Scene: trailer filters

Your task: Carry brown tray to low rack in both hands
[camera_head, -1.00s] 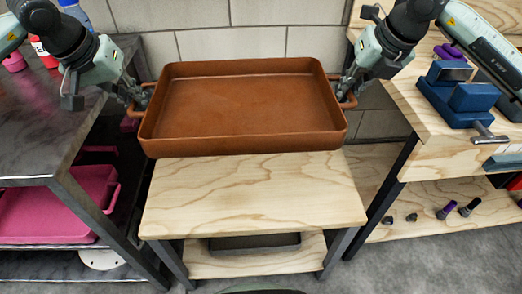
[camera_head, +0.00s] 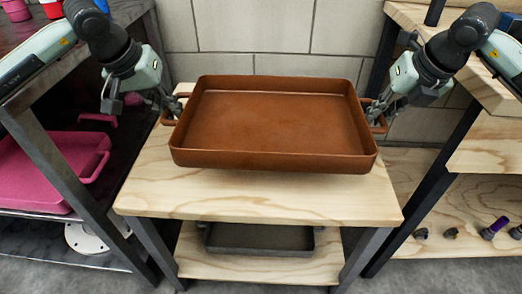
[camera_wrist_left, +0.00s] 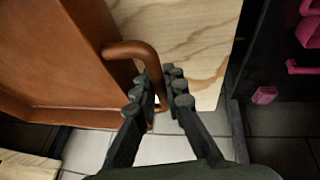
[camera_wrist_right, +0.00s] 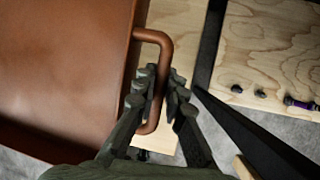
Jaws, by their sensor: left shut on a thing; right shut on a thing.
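The brown tray (camera_head: 275,125) is empty and roughly level in the head view, above the top of a low wooden rack (camera_head: 270,205). I cannot tell whether its underside touches the wood. My left gripper (camera_head: 172,105) is shut on the tray's left handle, which shows in the left wrist view (camera_wrist_left: 135,50) between the fingers (camera_wrist_left: 160,95). My right gripper (camera_head: 378,112) is shut on the right handle, which shows in the right wrist view (camera_wrist_right: 160,45) between the fingers (camera_wrist_right: 163,95).
A dark tray (camera_head: 258,240) lies on the rack's lower shelf. A dark shelf unit with a pink bin (camera_head: 45,170) stands at left. A wooden bench (camera_head: 490,145) with small parts on its lower shelf stands at right. A tiled wall (camera_head: 290,38) is behind.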

